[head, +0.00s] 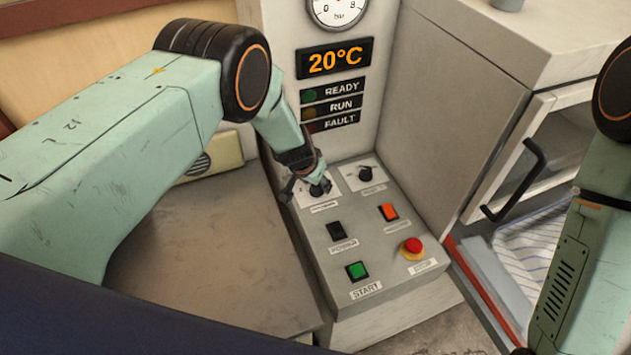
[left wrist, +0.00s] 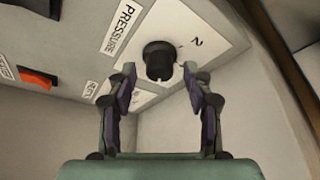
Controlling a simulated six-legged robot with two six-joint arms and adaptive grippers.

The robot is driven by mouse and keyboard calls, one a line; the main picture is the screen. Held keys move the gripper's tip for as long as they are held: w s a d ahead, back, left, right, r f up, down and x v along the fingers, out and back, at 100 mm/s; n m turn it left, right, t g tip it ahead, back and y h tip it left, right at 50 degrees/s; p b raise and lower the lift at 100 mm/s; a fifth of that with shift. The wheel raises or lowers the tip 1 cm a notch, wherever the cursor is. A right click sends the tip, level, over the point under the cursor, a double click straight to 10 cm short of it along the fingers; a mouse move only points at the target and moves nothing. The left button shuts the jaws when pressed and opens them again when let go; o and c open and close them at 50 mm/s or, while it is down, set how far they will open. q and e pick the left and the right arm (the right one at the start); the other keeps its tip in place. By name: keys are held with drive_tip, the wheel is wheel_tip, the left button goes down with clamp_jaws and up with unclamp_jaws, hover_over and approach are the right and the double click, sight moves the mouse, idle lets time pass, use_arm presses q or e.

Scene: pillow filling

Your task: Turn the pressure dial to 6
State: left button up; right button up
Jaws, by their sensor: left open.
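The pressure dial is a black knob (head: 320,188) at the top left of the sloped control panel (head: 316,234). In the left wrist view the knob (left wrist: 159,60) sits beside a label reading PRESSURE, and a digit 2 shows on its plate. My left gripper (head: 304,182) is at the dial in the head view. In the left wrist view its fingers (left wrist: 162,88) are open, one on each side just short of the knob, with no clear contact. The knob's pointer setting is not readable. My right arm (head: 585,250) shows at the right edge; its gripper is not visible.
A second black knob (head: 366,173) sits right of the dial. Below are a black switch (head: 337,231), an orange switch (head: 388,212), a green START button (head: 357,270) and a red emergency button (head: 412,246). A display (head: 335,58) reads 20°C above. A cabinet with a black handle (head: 516,180) stands right.

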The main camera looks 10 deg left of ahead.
use_arm(q)
drive_tip(key=shift+r, duration=0.15)
drive_tip(key=v, duration=1.1)
drive_tip(key=shift+r, duration=0.35)
drive_tip(key=shift+s+a, duration=0.1)
